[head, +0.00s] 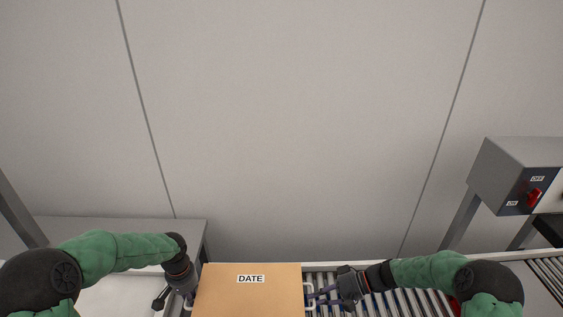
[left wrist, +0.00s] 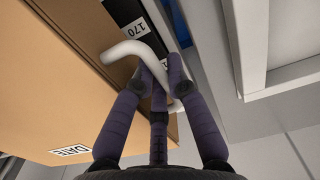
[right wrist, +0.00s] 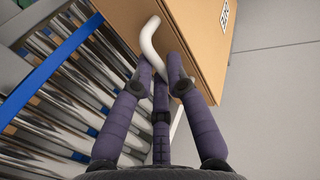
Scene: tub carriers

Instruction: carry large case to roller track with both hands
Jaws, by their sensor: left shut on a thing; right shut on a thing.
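The large case (head: 248,296) is a brown box with a DATE label on top, at the bottom middle of the head view. It has a white handle on each side. My left gripper (head: 189,297) is shut on the case's left handle; the left wrist view shows its fingers around the white handle (left wrist: 128,48). My right gripper (head: 313,297) is shut on the right handle, and the right wrist view shows that white handle (right wrist: 149,36) between its fingers. The roller track (head: 405,303) has metal rollers and lies right of the case. The case's underside is hidden in the head view.
A grey table (head: 120,228) stands at the left. A grey control box (head: 510,175) with a red switch stands on a post at the right, behind the track. A plain panelled wall fills the back. Blue strips run between the rollers.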

